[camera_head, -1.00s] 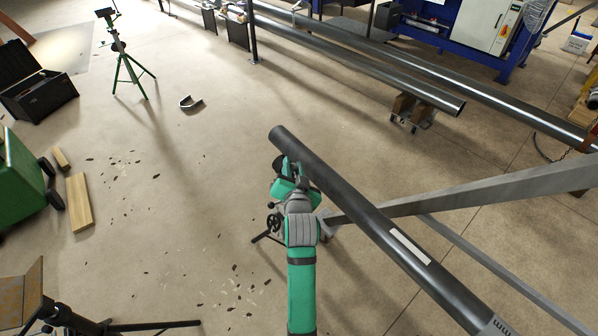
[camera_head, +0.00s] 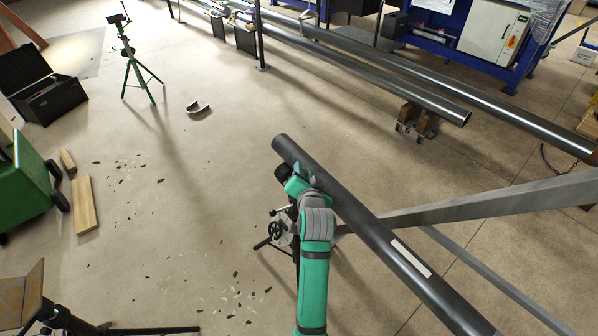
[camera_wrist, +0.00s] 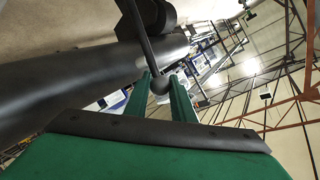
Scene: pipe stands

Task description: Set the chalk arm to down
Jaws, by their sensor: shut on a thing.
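The chalk arm (camera_wrist: 143,42) is a thin dark rod with a ball at its end in the wrist view. It runs from a black round fitting (camera_wrist: 160,14) at the top, in front of the dark pipe (camera_wrist: 60,88). My gripper (camera_wrist: 164,86) has its two green fingers on either side of the ball and is shut on it.
A grey slanted beam (camera_head: 480,205) passes by the pipe on the right. A stand with a handwheel (camera_head: 274,229) is below my wrist. A green tripod (camera_head: 132,65), an open black case (camera_head: 50,100) and timber (camera_head: 85,204) stand left. Floor between is mostly clear.

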